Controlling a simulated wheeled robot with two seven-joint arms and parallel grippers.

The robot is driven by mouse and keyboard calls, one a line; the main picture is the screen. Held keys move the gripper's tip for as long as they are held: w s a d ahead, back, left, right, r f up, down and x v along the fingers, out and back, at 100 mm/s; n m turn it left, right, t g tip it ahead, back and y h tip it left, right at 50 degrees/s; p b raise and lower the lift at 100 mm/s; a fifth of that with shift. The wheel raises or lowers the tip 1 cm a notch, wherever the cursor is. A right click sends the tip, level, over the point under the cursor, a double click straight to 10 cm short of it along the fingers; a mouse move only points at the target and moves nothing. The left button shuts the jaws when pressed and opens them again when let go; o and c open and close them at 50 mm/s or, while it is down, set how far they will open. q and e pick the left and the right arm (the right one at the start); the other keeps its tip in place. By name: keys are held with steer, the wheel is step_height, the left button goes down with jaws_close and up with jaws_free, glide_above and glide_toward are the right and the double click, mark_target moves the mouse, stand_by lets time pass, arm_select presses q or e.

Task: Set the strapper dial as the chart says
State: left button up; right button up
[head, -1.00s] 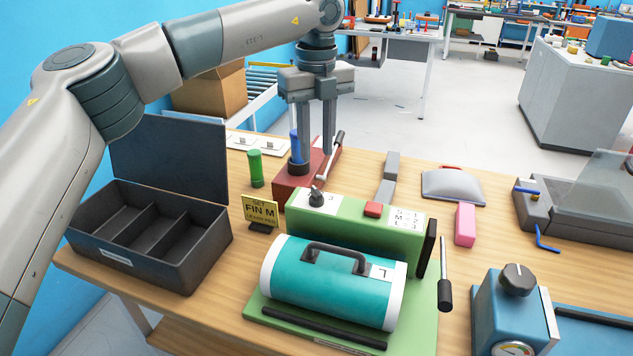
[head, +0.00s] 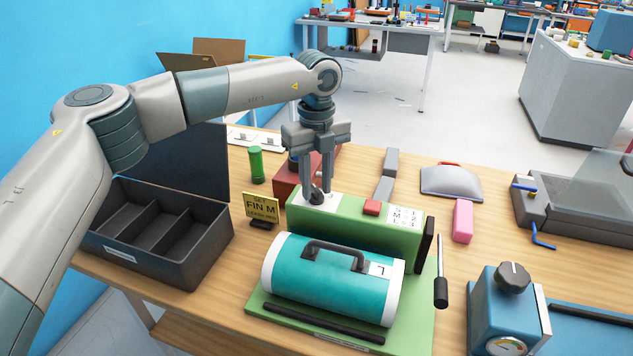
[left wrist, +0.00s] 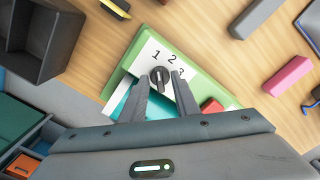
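The strapper is a green machine (head: 345,224) with a teal roll (head: 325,285) in front of it. Its dark dial (left wrist: 160,76) sits on a white plate marked 1, 2, 3 in the left wrist view; I cannot tell surely which number it points at. The chart (head: 406,217) is a white card on the machine, reading roughly S-1, M-2, L-3. The roll carries a white label (head: 381,270) that looks like an L. My left gripper (head: 316,193) points down, open, its fingers on either side of the dial. My right gripper is out of view.
A yellow sign (head: 262,207) reading "SET FIN M" stands left of the strapper. An open dark compartment box (head: 150,245) is further left. A blue device (head: 505,310) stands front right.

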arm_select(q)
jaws_close()
